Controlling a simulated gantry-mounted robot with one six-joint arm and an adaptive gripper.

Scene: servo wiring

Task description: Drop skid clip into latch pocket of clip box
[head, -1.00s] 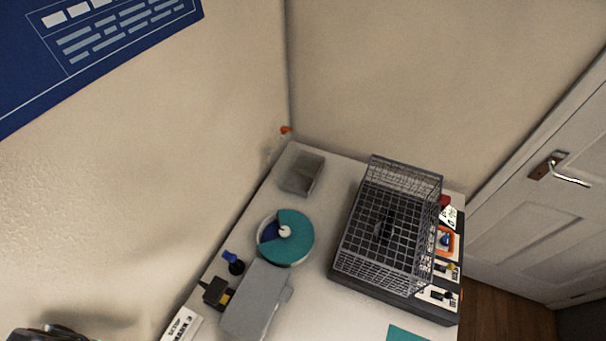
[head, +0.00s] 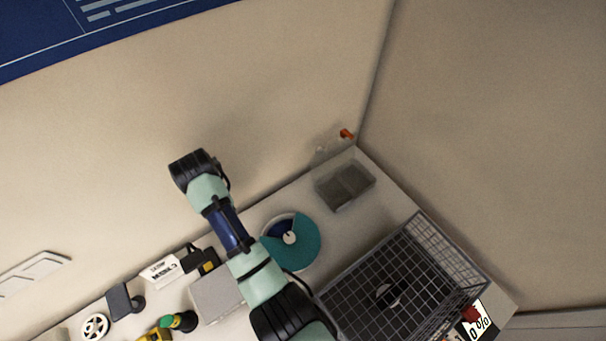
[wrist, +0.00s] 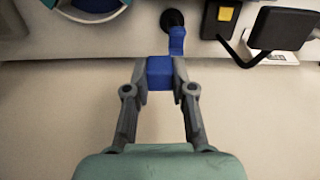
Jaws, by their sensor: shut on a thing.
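My gripper (wrist: 160,66) shows in the wrist view with its two grey fingers shut on a blue block (wrist: 160,75), which I take to be the skid clip. The fingers hide the block's sides. It is held just off the table edge. The clip box (head: 345,186) is a grey open box with compartments at the table's far corner in the head view. I cannot tell which compartment is the latch pocket. In the head view my arm reaches over the table's left part, and the gripper itself cannot be made out.
A black round stand with a blue strip (wrist: 177,41) is close beyond the fingers. A black part with a yellow button (wrist: 225,14) is at its right. A teal and blue disc (head: 291,241) lies before the box. A wire basket (head: 400,275) stands to the right.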

